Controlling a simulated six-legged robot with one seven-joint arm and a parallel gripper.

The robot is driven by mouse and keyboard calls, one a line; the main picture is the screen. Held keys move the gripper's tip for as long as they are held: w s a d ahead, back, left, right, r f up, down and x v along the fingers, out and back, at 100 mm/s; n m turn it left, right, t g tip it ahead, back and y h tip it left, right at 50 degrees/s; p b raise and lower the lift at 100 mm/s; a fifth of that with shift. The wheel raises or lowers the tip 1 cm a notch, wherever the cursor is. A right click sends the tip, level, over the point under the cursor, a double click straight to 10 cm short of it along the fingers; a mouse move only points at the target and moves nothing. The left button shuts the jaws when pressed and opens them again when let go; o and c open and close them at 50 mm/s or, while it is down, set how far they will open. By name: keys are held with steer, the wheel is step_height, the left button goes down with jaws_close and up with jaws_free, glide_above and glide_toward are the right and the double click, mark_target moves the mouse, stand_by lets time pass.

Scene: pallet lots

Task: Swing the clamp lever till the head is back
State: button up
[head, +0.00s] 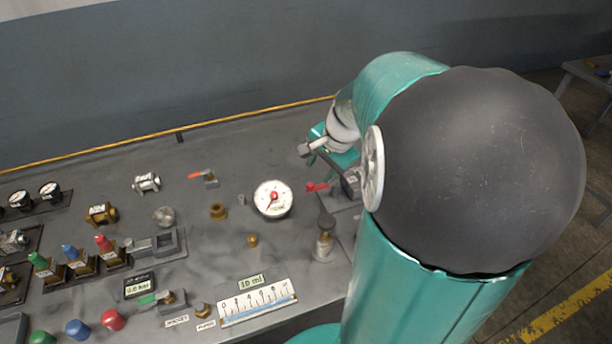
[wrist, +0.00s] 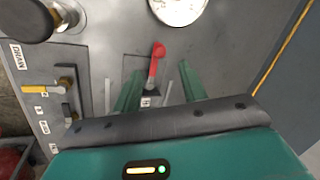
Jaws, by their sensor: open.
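The clamp lever with a red handle (wrist: 157,58) stands out from a small dark base with a white label in the wrist view. The red handle also shows in the head view (head: 317,187), just below my wrist. My gripper (wrist: 158,84) is open, with one green finger on each side of the lever's lower part. The red grip end reaches beyond the fingers in the picture. I cannot tell whether either finger touches it. The clamp's head is not clear in either view; my gripper and arm cover part of that area.
A round white gauge (head: 273,199) sits left of the lever. A dark-capped cylinder (head: 325,238) stands in front of it. A yellow-handled valve (wrist: 42,90) is by the DRAIN label. Several valves, knobs and dials fill the bench's left side.

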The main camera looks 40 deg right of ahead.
mark_target(312, 184)
steer(key=x, duration=0.7)
steer(key=shift+s, duration=0.1)
steer(key=shift+c, duration=0.2)
jaws_close()
